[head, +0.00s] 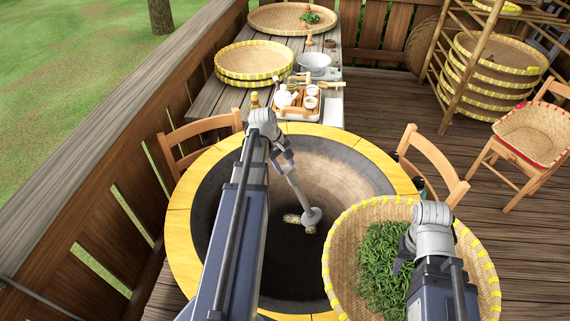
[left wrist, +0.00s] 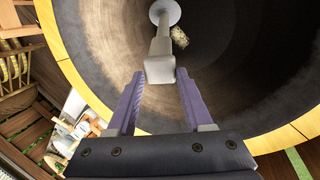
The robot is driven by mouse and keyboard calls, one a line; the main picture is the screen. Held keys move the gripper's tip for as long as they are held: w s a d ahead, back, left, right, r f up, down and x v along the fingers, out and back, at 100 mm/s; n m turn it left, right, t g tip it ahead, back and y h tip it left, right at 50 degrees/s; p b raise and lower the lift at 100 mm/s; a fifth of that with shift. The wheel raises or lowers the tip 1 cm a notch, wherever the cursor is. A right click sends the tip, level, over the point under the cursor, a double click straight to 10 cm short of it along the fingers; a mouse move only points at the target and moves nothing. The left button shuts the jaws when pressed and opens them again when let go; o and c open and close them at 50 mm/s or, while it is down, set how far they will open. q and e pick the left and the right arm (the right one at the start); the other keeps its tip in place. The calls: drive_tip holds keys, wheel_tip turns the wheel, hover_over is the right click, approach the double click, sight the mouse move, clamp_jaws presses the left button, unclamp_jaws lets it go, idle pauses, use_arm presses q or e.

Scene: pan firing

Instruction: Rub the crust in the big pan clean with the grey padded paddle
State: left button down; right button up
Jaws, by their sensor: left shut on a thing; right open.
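The big pan (head: 350,180) is a wide dark bowl set in a yellow wooden ring, and its inside also fills the left wrist view (left wrist: 245,65). My left gripper (head: 284,166) is over the pan, shut on the handle of the grey padded paddle (head: 300,195). The paddle slants down, with its round grey head low in the pan. A pale, flaky crust (head: 292,218) lies right beside the head, partly hidden by it; the crust also shows in the left wrist view (left wrist: 180,38). I cannot tell whether the head touches the pan. My right gripper (head: 402,258) is open over the leaf basket.
A round basket (head: 480,262) of green leaves (head: 380,265) overlaps the pan's right rim in the picture. Wooden chairs (head: 440,165) stand near the rim. Behind is a table with a tea tray (head: 298,112), a grey bowl (head: 314,62) and flat baskets (head: 253,55). A railing runs along the left.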

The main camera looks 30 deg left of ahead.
sight(284, 170)
use_arm(q)
drive_tip(key=shift+f+b, duration=1.85)
drive_tip(key=shift+f, duration=0.1)
drive_tip(key=shift+w+d+r, duration=0.1)
drive_tip(key=shift+w+d, duration=0.4)
drive_tip(key=shift+d, duration=0.35)
drive_tip(key=shift+w+d+r, duration=0.1)
drive_tip(key=shift+w+d, duration=0.45)
drive_tip(key=shift+d, duration=0.25)
drive_tip(key=shift+w+d+r, duration=0.1)
drive_tip(key=shift+w+d, duration=0.4)
drive_tip(key=shift+d, duration=0.35)
drive_tip(key=shift+f+b, duration=0.9)
drive_tip(key=shift+f, duration=0.3)
drive_tip(key=shift+d, duration=0.1)
drive_tip(key=shift+w+d+r, duration=0.15)
drive_tip(key=shift+d, duration=0.2)
drive_tip(key=shift+a, duration=0.1)
